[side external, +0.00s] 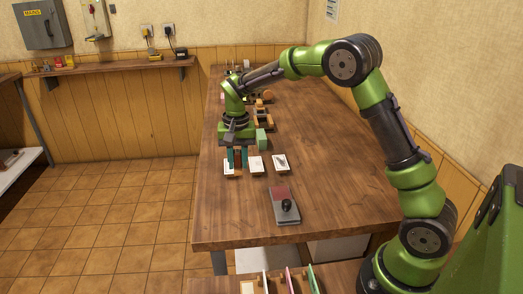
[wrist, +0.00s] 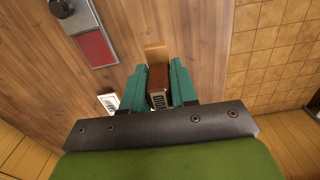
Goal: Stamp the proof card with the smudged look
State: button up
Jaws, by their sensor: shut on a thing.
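My gripper (side external: 237,160) has teal fingers and points down over the left end of a row of cards. In the wrist view my gripper (wrist: 160,88) is shut on a reddish-brown block (wrist: 158,76) with a pale, dark-marked end. The left card (side external: 231,171) is partly hidden by the fingers. The middle card (side external: 256,164) and the right card (side external: 280,162), which bears a dark mark, sit on small wooden holders. I cannot tell which card looks smudged. A card (wrist: 109,101) shows partly beside the fingers. I cannot tell whether the block touches anything.
A grey tray (side external: 287,215) with a red pad (side external: 280,192) and a black knob (side external: 286,204) lies nearer the front of the table. A green block (side external: 262,139) and wooden fixtures (side external: 263,117) stand behind the cards. The table's right side is clear.

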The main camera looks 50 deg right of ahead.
send_near(281, 193)
jog(key=w+a+r, duration=0.2)
jog(key=w+r, duration=0.1)
jog(key=s+d+f, duration=0.2)
jog(key=s+f, duration=0.1)
jog(key=shift+s+f, duration=0.1)
jog(key=shift+f, duration=2.5)
jog(key=shift+f, duration=0.65)
jog(key=shift+r, duration=0.1)
notch_tip(281, 193, up, 7)
dwell(0.3)
